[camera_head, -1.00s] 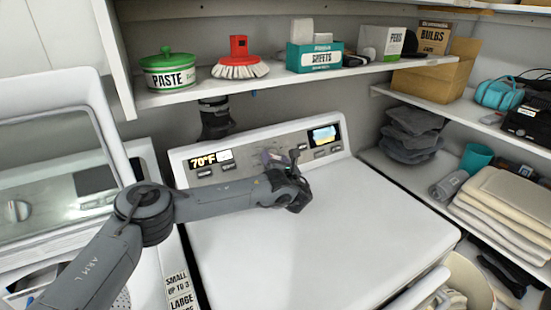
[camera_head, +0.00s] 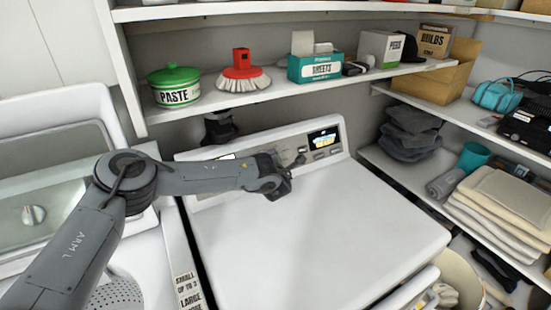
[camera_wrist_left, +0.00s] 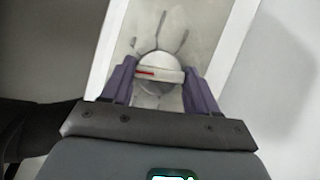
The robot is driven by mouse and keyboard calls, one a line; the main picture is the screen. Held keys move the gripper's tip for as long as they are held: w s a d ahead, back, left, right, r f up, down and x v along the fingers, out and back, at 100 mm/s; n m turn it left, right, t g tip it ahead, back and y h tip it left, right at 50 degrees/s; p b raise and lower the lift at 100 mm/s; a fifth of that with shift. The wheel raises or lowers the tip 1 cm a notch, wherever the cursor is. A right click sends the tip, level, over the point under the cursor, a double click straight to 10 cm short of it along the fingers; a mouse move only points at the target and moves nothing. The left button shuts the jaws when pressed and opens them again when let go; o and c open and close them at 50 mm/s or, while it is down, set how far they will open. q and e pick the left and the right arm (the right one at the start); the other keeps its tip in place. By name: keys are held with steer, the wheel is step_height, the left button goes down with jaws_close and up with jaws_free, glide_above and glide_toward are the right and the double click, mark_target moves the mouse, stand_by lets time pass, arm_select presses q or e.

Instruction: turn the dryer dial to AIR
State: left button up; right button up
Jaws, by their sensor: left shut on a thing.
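The dryer (camera_head: 330,220) is white, with a raised control panel along its back edge. In the left wrist view its dial (camera_wrist_left: 161,75) is a round pale knob with a raised bar and a red mark at the bar's left end. Dark lines fan out on the panel around it; no lettering is readable. My left gripper (camera_wrist_left: 160,84) is shut on the dial, with a purple finger on each side. In the head view the left gripper (camera_head: 269,163) is at the panel and hides the dial.
A lit display (camera_head: 324,138) with buttons sits right of my gripper on the panel. A shelf (camera_head: 290,87) above holds a green paste pot (camera_head: 175,86), a red brush (camera_head: 242,72) and a teal sheets box (camera_head: 315,67). The dryer top is clear.

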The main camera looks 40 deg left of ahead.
arm_select(q)
steer(key=m+p, duration=0.1)
steer(key=m, duration=0.1)
steer(key=m+g+h+p, duration=0.1)
steer(key=m+p, duration=0.1)
steer(key=shift+r, duration=0.3)
steer(key=shift+a+f+m+g+h+p, duration=0.1)
steer(key=shift+m+g+h+p, duration=0.4)
steer(key=shift+m+p, duration=0.4)
steer(key=o, duration=1)
steer(key=b+v, duration=0.1)
steer(key=v, duration=0.9)
steer(key=shift+s, duration=0.25)
